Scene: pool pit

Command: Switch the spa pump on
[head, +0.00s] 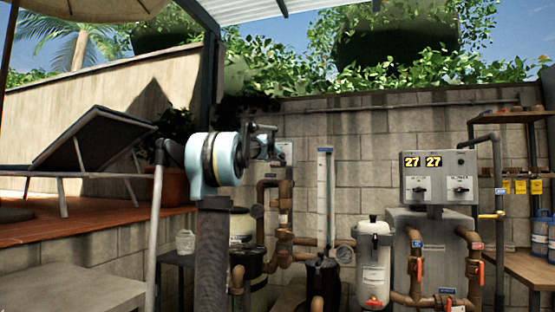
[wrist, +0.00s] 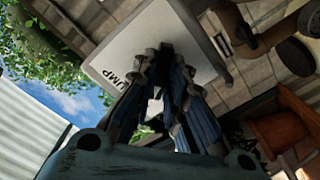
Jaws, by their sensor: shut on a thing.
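A pale switch box (wrist: 112,62) fills the upper middle of the wrist view, with lettering ending in "UMP" on its face. The same box (head: 287,148) shows small on the block wall in the head view, partly behind my gripper (head: 276,155). In the wrist view my gripper (wrist: 166,58) has its fingertips together at the face of the box. It is shut on the pump switch, which the fingers hide. I cannot tell the switch's position.
A grey control panel (head: 438,166) with two "27" displays and two knobs stands to the right. Brown pipes (head: 281,215), a white filter canister (head: 374,262) and a pressure gauge (head: 345,253) are below. A lounger (head: 97,140) stands on the raised terrace at left.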

